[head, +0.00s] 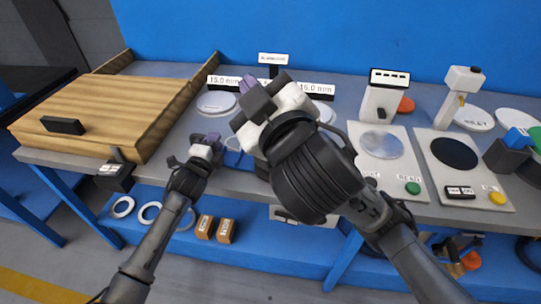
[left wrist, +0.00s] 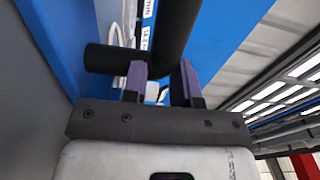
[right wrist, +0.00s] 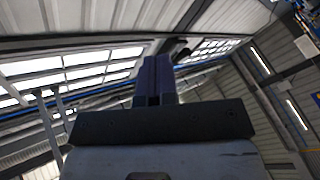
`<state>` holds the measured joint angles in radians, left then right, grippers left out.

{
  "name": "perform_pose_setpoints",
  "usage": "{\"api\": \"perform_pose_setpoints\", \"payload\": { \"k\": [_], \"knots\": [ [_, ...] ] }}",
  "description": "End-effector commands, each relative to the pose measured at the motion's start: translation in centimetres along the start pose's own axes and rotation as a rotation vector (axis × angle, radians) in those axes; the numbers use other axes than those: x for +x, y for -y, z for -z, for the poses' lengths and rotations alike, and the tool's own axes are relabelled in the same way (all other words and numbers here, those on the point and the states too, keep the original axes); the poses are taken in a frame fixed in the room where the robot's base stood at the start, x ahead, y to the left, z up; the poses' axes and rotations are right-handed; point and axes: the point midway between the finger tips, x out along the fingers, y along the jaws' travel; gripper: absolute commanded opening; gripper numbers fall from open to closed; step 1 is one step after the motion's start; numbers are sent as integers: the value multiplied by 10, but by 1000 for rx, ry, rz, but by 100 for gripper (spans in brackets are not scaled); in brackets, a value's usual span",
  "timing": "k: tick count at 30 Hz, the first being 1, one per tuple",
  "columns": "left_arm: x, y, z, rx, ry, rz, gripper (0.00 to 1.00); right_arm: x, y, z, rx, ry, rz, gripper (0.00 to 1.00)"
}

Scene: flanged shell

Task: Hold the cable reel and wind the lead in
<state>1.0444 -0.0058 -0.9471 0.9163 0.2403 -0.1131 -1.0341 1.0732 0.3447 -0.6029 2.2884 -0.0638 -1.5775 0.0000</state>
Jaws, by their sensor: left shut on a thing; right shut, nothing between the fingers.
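My left gripper (head: 210,140) is at the bench's front edge, left of centre. In the left wrist view its purple fingers (left wrist: 160,78) are shut on a dark bar (left wrist: 174,30). A thick black cylinder (left wrist: 108,58) sticks out to the left beside the fingers. I cannot tell whether this bar belongs to the cable reel. My right gripper (head: 250,88) is shut and empty, raised above the bench. Its closed fingers (right wrist: 154,80) show against the roof in the right wrist view. No reel or lead is clearly recognisable; my right arm hides part of the bench.
A wooden board (head: 115,105) with a black handle lies at left. Labelled discs (head: 217,102) stand behind my grippers. Test stations with a green button (head: 412,188) and a yellow button (head: 497,198) are at right. Rings (head: 150,212) and small brown boxes (head: 205,227) lie on the lower shelf.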

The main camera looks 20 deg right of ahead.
Motion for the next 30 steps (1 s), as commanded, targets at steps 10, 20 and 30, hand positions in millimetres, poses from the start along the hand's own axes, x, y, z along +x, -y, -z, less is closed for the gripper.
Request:
{"api": "perform_pose_setpoints", "payload": {
  "k": [10, 20, 30],
  "knots": [
    [0, 4, 1, -5, -2, 7, 0, 15, -60, 117, -280, -225, -294, 0],
    [0, 4, 1, -5, -2, 7, 0, 30, -100, 222, -795, -550, -624, 0],
    [0, 4, 1, -5, -2, 7, 0, 93, -58, 208, -1527, -827, -626, 0]
  ]
}}
